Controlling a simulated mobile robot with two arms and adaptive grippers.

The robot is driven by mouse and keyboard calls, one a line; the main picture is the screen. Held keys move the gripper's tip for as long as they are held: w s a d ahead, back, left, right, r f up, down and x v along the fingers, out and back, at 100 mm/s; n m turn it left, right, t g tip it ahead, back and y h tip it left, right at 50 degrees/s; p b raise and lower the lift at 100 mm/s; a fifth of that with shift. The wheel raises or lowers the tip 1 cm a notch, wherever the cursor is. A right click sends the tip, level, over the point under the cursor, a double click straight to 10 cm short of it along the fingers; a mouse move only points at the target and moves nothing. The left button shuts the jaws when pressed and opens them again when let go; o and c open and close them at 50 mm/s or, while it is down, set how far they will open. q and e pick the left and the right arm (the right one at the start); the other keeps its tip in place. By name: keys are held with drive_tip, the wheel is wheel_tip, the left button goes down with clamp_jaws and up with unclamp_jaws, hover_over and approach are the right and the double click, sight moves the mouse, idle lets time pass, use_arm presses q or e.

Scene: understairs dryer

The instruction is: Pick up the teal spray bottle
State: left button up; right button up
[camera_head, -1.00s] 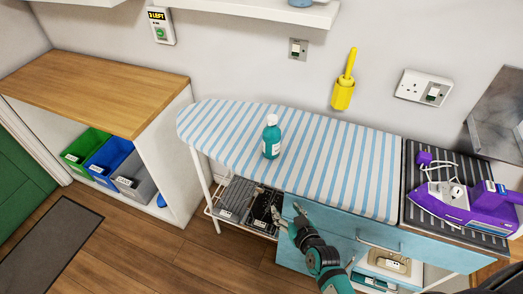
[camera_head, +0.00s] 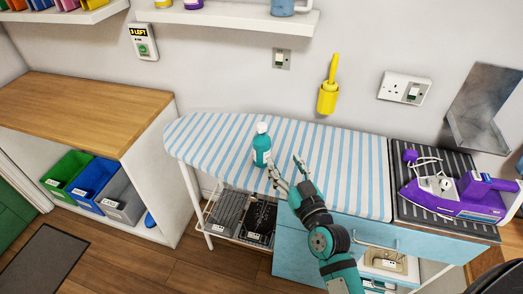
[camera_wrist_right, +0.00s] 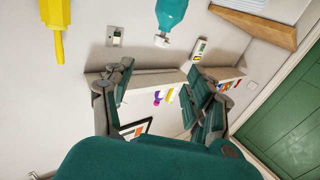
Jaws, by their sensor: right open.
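The teal spray bottle (camera_head: 262,150), with a white cap and a pale label, stands upright on the blue-and-white striped ironing board (camera_head: 330,165). In the right wrist view the bottle (camera_wrist_right: 172,14) shows upside down at the top edge, partly cut off, beyond the open fingers (camera_wrist_right: 160,75). My left gripper is not in view.
A purple iron (camera_head: 455,198) rests on a dark ribbed mat at the right. A yellow brush holder (camera_head: 328,98) hangs on the wall behind. A white shelf (camera_head: 225,20) runs above. A wooden counter (camera_head: 80,105) stands left. The board around the bottle is clear.

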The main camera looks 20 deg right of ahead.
sight(264, 128)
drive_tip(key=w, duration=0.4)
drive_tip(key=w+p, duration=0.1)
drive_tip(key=w, duration=0.2)
drive_tip(key=w+p, duration=0.1)
drive_tip(key=w, duration=0.3)
drive_tip(key=shift+w+a, duration=0.25)
drive_tip(key=shift+w, duration=0.1)
drive_tip(key=w, duration=0.2)
drive_tip(key=w+p, duration=0.1)
drive_tip(key=w, duration=0.2)
drive_tip(key=shift+a+r, duration=0.15)
drive_tip(key=shift+a, duration=0.05)
drive_tip(key=shift+w, duration=0.25)
drive_tip(key=shift+s, duration=0.1)
drive_tip(key=shift+c, duration=0.4)
